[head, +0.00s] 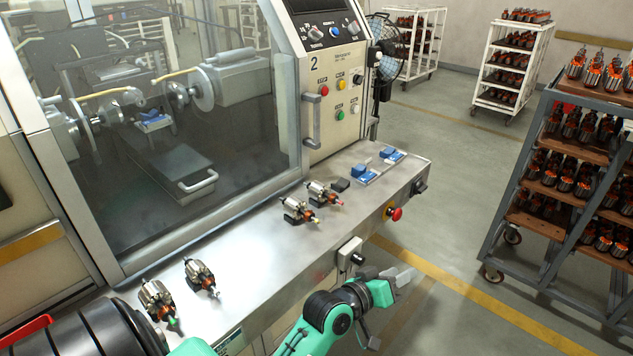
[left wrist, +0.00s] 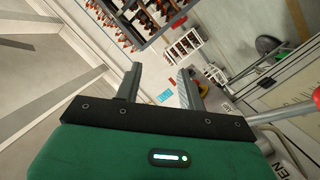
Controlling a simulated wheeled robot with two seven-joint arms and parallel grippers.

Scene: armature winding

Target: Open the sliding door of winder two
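Winder two (head: 345,85) has a control panel marked "2". Its sliding door (head: 200,195) is a large clear pane in a grey metal frame. The door spans the front opening, its right edge up against the panel, and looks closed. A vertical bar handle (head: 311,120) stands at that right edge. My left gripper (head: 404,281) is past the front edge of the steel ledge, low and right of the handle, apart from the door. In the left wrist view its two fingers (left wrist: 160,72) are spread with nothing between them. My right gripper is not in view.
The steel ledge (head: 255,255) below the door carries several armatures (head: 298,208) and blue blocks (head: 389,154). A red stop button (head: 395,213) sits on its front. A loaded rack cart (head: 535,215) stands at right. The floor (head: 440,165) between is clear.

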